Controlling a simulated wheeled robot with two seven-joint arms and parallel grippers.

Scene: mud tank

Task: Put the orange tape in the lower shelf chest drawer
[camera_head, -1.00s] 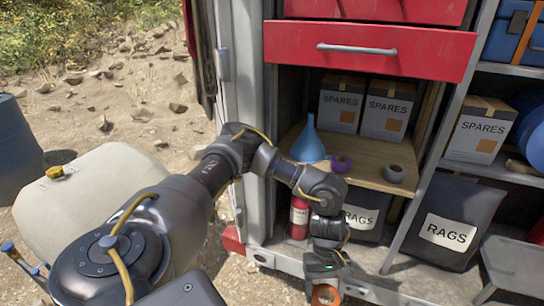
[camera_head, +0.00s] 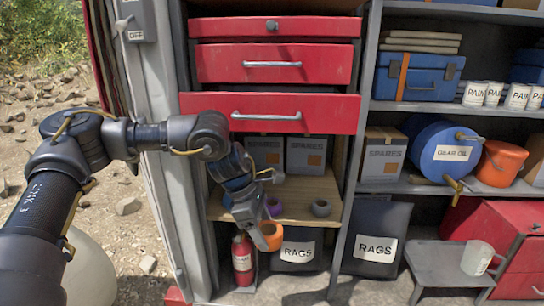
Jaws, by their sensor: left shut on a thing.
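The orange tape (camera_head: 271,237) is a roll held at the tip of my left gripper (camera_head: 260,241), which is shut on it. The gripper hangs in front of the wooden shelf's front edge, between the red extinguisher and the rags bag. A red drawer (camera_head: 270,126) juts out above this arm, partly pulled out, with a metal handle. Two closed red drawers (camera_head: 275,75) are above it. Another red chest (camera_head: 516,222) with drawers stands on the lower shelf at the far right, partly cut off by the frame edge. My right gripper is not in view.
The wooden shelf (camera_head: 295,190) holds a purple tape (camera_head: 274,207), a grey tape (camera_head: 321,208) and spares boxes (camera_head: 306,157). A red extinguisher (camera_head: 242,262) and rags bags (camera_head: 375,240) stand below. A grey step (camera_head: 440,267) with a clear cup (camera_head: 478,257) sits before the right chest.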

